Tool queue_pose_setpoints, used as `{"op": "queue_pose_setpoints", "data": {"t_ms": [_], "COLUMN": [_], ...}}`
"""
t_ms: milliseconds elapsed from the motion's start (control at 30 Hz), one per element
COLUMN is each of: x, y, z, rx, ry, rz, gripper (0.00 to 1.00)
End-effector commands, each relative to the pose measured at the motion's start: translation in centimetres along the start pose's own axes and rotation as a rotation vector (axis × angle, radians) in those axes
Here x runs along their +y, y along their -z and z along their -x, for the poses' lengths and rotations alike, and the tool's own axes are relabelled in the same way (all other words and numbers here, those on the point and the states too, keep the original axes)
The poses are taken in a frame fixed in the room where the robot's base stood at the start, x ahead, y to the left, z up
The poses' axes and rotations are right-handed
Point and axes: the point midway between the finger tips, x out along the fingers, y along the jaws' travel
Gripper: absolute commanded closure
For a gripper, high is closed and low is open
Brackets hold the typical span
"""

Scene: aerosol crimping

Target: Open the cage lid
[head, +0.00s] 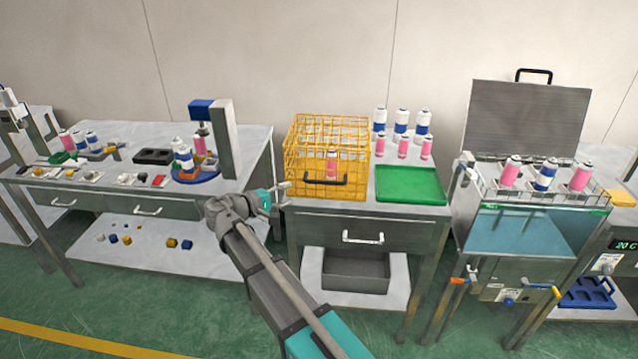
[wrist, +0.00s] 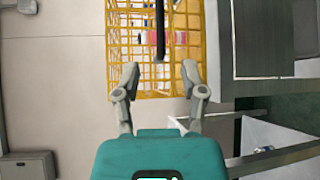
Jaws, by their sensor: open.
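The yellow wire cage (head: 297,150) stands on the middle table, with a black handle (head: 326,182) low on its near side. The lid looks closed; its edge is hard to make out in the mesh. A pink and white can (head: 332,163) shows through the wires. My gripper (head: 286,187) is just left of the cage's near side. In the wrist view my gripper (wrist: 160,75) is open and empty. The black handle (wrist: 160,30) lies ahead, in line with the gap between the fingers. I see no contact.
A green tray (head: 410,183) and several cans (head: 402,122) are right of the cage. A blue-topped press (head: 222,125) stands on the left table. A water bath (head: 525,232) with a raised lid (head: 526,118) is at right. Space before the cage is clear.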

Motion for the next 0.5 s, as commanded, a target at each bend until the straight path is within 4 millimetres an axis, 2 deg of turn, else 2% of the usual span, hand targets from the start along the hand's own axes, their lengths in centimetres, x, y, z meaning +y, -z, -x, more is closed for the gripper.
{"op": "queue_pose_setpoints", "data": {"t_ms": [267,500], "x": [-0.1,-0.1], "y": [0.0,0.0], "z": [-2.9,-6.7], "rx": [-0.002,-0.004], "ry": [0.001,0.001], "rz": [0.000,0.000], "gripper": [0.46,0.46]}}
